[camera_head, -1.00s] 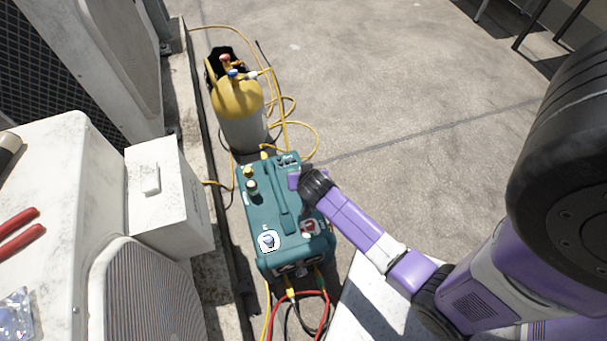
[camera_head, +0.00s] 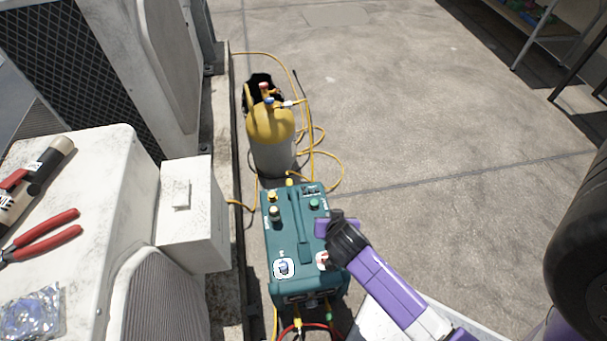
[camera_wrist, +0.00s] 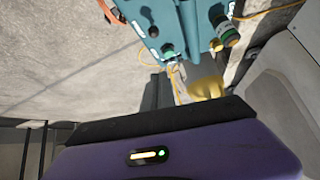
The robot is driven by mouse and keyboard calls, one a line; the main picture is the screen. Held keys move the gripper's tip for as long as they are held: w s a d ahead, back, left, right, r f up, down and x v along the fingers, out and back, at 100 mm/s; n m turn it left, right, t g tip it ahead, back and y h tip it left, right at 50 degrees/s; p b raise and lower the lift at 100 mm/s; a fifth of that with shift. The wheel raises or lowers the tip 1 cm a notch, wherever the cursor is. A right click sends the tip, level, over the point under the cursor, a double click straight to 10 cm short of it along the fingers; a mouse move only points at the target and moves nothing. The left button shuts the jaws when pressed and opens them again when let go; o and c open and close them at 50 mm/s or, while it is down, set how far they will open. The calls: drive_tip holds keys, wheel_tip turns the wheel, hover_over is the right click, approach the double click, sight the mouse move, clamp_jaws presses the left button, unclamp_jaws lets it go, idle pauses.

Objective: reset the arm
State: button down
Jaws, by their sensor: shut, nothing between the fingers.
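My gripper (camera_head: 322,228) shows small and partly hidden behind my dark wrist joint, above or beside the right side of the teal recovery machine (camera_head: 291,228). My purple arm reaches up to it from the lower right. In the wrist view, my gripper's purple and black body fills the bottom, and its dark fingers (camera_wrist: 160,92) are shut with nothing held. The teal machine (camera_wrist: 185,20) with its green knobs shows at the top of that view. I cannot tell how far the gripper is from the machine.
A yellow-topped cylinder (camera_head: 270,125) with yellow hoses stands behind the machine. At left, a white condenser unit (camera_head: 105,185) bears red-handled pliers (camera_head: 45,236), a torch-like tool (camera_head: 38,178) and a clear plastic bag (camera_head: 30,314). Open concrete (camera_head: 420,120) lies to the right.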

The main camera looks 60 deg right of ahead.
drive_tip(key=w+a+r+n+t+y, duration=0.1)
drive_tip(key=w+a+r+n+t, duration=0.1)
drive_tip(key=a+r+n+t, duration=0.35)
drive_tip(key=w+a+r+n+t, duration=0.2)
drive_tip(key=a+r, duration=0.1)
drive_tip(key=r, duration=0.5)
drive_tip(key=s+a+r+n+t+y+p, duration=0.1)
drive_tip(key=s+a+r+n+t+y, duration=0.3)
drive_tip(key=s+a+r, duration=1.05)
wheel_tip(320, 180, up, 14)
drive_tip(key=s+d+g+y+p, duration=0.1)
drive_tip(key=d+p, duration=0.1)
drive_tip(key=p, duration=1.1)
drive_tip(key=shift+s+n+g, duration=0.1)
drive_tip(key=shift+n+g, duration=0.15)
